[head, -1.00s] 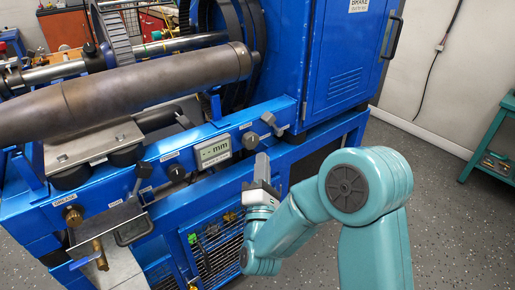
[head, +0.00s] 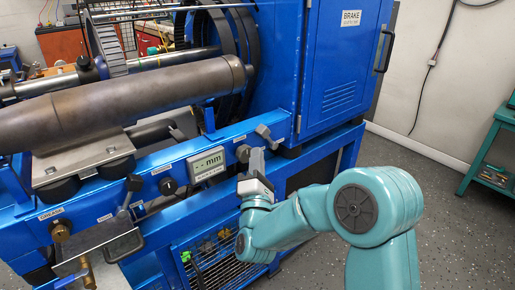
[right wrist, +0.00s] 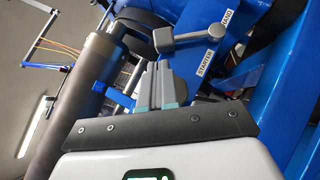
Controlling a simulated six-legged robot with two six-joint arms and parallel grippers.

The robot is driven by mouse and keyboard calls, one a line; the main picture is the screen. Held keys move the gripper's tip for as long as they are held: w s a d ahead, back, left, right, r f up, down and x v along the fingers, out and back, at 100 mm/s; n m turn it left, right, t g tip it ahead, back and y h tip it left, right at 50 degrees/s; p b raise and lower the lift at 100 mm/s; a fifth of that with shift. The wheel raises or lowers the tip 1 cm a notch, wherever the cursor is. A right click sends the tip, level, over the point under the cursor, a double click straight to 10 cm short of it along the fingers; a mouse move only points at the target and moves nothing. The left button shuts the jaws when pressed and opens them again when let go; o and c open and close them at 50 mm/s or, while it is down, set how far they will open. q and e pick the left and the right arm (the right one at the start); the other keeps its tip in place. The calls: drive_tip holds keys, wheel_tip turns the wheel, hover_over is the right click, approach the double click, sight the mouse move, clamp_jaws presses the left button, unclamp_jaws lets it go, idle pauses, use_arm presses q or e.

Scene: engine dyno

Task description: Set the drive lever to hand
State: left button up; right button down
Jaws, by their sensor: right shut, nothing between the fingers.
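The drive lever (head: 265,134) is a grey bar with a dark knob on the front of the blue bench, to the right of the mm display. My right gripper (head: 257,160) is shut and empty, just below the lever in the head view. Its fingertips (right wrist: 160,72) are close below the knob; I cannot tell whether they touch. My left gripper is out of view.
The mm display (head: 207,164) and a dark knob (head: 168,186) are left of the lever. A second lever (head: 130,193) stands further left. A large brown cylinder (head: 130,98) lies above. The blue BRAKE cabinet (head: 343,70) rises at right.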

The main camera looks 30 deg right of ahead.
sight(258, 134)
drive_tip(key=shift+x, duration=1.75)
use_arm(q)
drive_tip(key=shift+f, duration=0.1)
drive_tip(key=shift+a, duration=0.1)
use_arm(e)
drive_tip(key=shift+d+r, duration=0.15)
